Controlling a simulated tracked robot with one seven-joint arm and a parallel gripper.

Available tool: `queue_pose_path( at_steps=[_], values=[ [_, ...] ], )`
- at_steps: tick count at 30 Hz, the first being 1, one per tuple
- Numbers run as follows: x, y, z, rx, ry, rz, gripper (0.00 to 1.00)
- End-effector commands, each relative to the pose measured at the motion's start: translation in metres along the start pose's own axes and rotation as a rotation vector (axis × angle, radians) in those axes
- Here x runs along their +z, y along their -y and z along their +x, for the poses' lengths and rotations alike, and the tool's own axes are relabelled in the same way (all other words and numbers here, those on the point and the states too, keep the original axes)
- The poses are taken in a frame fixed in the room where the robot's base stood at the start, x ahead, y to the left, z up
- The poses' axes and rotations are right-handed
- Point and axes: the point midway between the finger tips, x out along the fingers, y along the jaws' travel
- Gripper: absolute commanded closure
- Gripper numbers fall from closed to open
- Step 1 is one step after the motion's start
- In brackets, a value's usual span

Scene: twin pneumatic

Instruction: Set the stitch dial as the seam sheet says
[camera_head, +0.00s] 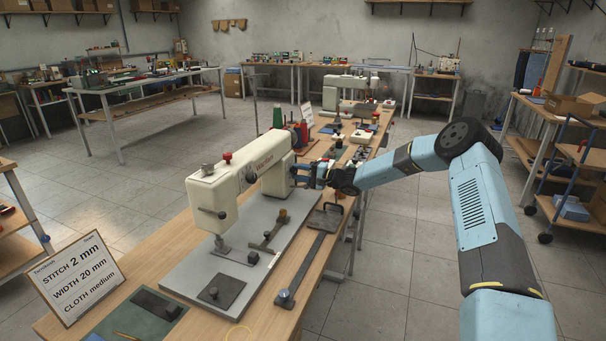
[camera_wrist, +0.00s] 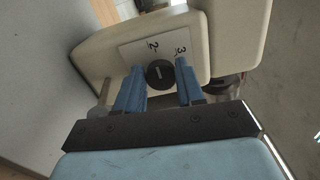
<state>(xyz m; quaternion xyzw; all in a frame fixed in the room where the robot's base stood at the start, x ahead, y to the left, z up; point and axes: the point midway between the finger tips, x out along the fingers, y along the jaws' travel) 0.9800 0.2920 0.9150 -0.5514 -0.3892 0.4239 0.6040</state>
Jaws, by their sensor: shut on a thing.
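The seam sheet (camera_head: 77,277) stands at the table's front left and reads stitch 2 mm, width 20 mm, cloth medium. The cream sewing machine (camera_head: 215,195) stands on a grey base plate. In the wrist view, the black round stitch dial (camera_wrist: 160,73) sits on a white plate (camera_wrist: 135,51) showing the numbers 2 and 3. A short pale mark on the dial points roughly toward the 2. My gripper (camera_wrist: 161,85) is shut on the dial, with one blue finger at each side. In the head view, my gripper (camera_head: 306,174) is at the machine's right end; the dial is hidden there.
A dark bar with a handle (camera_head: 309,250) lies along the table's right side. Thread spools (camera_head: 278,117) stand behind the machine, with another cream machine (camera_head: 345,92) farther back. A dark green mat (camera_head: 130,318) lies at the front.

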Motion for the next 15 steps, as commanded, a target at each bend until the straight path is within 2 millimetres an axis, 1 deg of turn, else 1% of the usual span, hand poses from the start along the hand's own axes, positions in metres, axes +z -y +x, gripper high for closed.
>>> queue_pose_path(
  at_steps=[1,7,15],
  values=[
    [0.0039,-0.0063,0.0016,0.007,0.006,-0.015,0.93],
    [0.0025,-0.0067,0.0003,0.008,0.003,-0.077,0.93],
    [0.0007,-0.0070,-0.0014,0.009,0.000,-0.101,0.93]
  ],
)
